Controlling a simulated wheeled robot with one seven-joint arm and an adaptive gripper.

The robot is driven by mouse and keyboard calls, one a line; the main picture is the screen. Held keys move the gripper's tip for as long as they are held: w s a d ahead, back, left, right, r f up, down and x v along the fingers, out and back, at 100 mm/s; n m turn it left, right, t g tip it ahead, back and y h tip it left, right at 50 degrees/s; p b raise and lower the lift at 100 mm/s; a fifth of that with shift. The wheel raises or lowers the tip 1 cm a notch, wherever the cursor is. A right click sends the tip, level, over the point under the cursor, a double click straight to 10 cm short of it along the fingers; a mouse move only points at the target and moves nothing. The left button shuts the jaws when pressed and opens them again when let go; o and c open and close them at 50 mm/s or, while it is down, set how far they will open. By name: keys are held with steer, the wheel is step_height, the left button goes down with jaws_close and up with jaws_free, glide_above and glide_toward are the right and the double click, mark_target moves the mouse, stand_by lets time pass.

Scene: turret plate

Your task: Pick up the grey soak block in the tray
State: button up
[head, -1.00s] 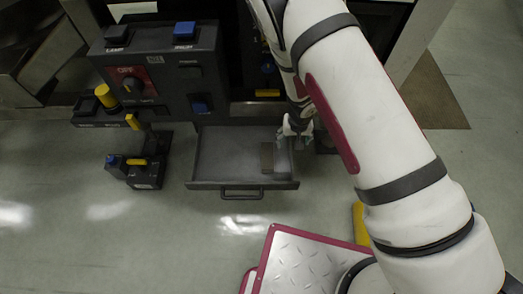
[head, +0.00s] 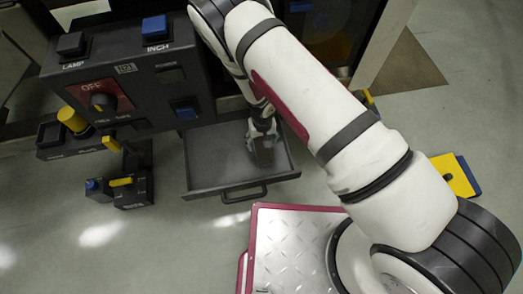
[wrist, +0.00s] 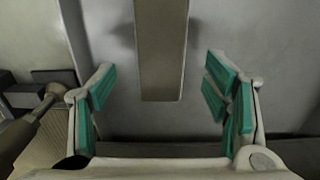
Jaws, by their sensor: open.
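The grey soak block (wrist: 161,50) is a long grey-brown block inside the open drawer-like tray (head: 212,172). In the head view the block (head: 264,157) lies toward the tray's right side, partly hidden by my gripper. My gripper (head: 262,130) is over the tray's right part. In the wrist view my gripper (wrist: 160,100) is open, with green pads on both sides. The block's near end lies between the fingers in the picture, with a gap on each side. I cannot tell the height left between fingers and block.
A dark control box (head: 130,75) with a blue INCH button (head: 155,27) and a red OFF dial plate (head: 98,97) stands left of and behind the tray. A small black switch unit (head: 130,190) is left of the tray. The tray's front handle (head: 244,195) faces me.

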mark_target(262, 148)
steer(key=shift+s+f+b, duration=0.15)
steer(key=shift+f+b, duration=1.6)
steer(key=shift+f, duration=1.05)
steer(key=shift+r, duration=0.1)
steer(key=c, duration=1.3)
